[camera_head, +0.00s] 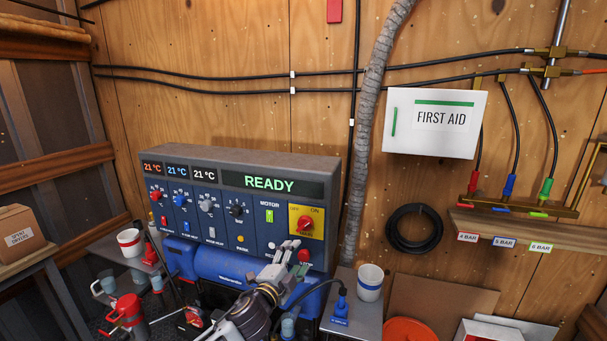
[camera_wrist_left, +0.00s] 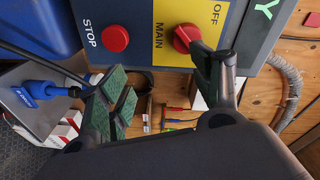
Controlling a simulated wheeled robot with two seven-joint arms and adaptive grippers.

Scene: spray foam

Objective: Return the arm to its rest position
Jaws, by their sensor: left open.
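My left gripper (camera_head: 287,248) is open and empty in front of the lower right part of the control panel (camera_head: 262,211). It also shows in the left wrist view (camera_wrist_left: 163,90), with green-padded fingers spread apart. The red main switch knob (camera_head: 305,226) sits on a yellow OFF/ON plate just above the gripper. In the wrist view the knob (camera_wrist_left: 187,38) is close to one finger; I cannot tell if they touch. The red stop button (camera_wrist_left: 115,38) lies beside the plate. The panel display reads READY. My right gripper is not in view.
A blue tank (camera_head: 222,262) lies below the panel. A white cup (camera_head: 370,282) and a blue plug (camera_head: 341,306) are on the small right shelf. Mugs and red containers crowd the lower left. A first aid box (camera_head: 434,123) hangs on the wall at right.

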